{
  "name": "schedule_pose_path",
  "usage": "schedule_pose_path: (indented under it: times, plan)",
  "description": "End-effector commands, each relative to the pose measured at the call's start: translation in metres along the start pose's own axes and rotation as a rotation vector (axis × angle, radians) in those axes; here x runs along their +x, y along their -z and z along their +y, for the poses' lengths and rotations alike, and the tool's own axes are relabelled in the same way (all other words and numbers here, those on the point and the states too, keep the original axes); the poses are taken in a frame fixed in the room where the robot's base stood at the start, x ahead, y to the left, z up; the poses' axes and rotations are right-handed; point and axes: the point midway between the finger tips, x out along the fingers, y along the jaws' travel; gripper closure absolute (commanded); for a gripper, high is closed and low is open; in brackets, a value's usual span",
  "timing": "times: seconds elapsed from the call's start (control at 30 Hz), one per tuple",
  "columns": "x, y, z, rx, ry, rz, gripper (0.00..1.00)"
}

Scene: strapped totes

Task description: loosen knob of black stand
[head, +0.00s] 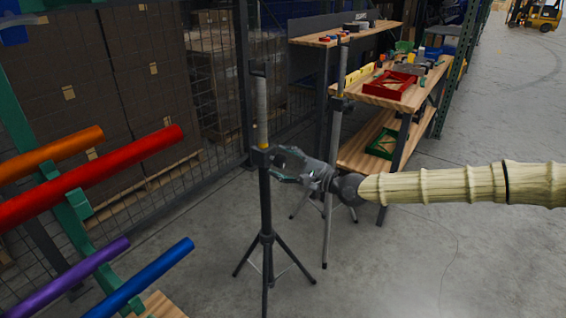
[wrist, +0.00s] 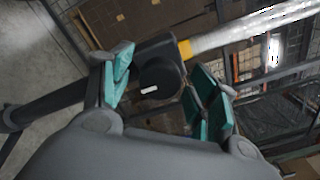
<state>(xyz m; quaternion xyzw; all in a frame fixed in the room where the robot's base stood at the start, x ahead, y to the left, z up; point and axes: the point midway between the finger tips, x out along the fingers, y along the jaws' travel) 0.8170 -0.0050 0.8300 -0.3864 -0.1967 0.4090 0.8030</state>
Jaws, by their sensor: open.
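The black stand (head: 266,205) stands upright on a tripod base in the head view, with a grey upper pole and a yellow band above its dark collar. In the wrist view the stand's dark lower pole (wrist: 45,107) runs left and its grey upper pole (wrist: 245,32) runs right. The round black knob (wrist: 160,78), with a small white mark, faces the wrist camera. My gripper (head: 279,163) is at the collar from the right; in the wrist view its teal fingers (wrist: 160,92) are open on either side of the knob. Contact cannot be told.
A second, grey stand (head: 331,180) is just behind my gripper. A wooden workbench (head: 375,100) with red and green trays stands behind. Orange, red (head: 100,175), purple and blue tubes stick out on a green rack at left.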

Motion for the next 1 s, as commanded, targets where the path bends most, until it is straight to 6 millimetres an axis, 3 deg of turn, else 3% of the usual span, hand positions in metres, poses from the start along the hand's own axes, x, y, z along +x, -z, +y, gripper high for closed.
schedule_pose_path:
  times: [0.33, 0.6, 1.0]
  plan:
    - [0.0026, 0.0, -0.0001, 0.0, 0.0, 0.0, 0.4]
    - [0.0024, -0.0001, -0.0001, 0.0, 0.0, 0.0, 0.86]
    - [0.0026, 0.0001, 0.0012, -0.069, -0.001, -0.001, 0.86]
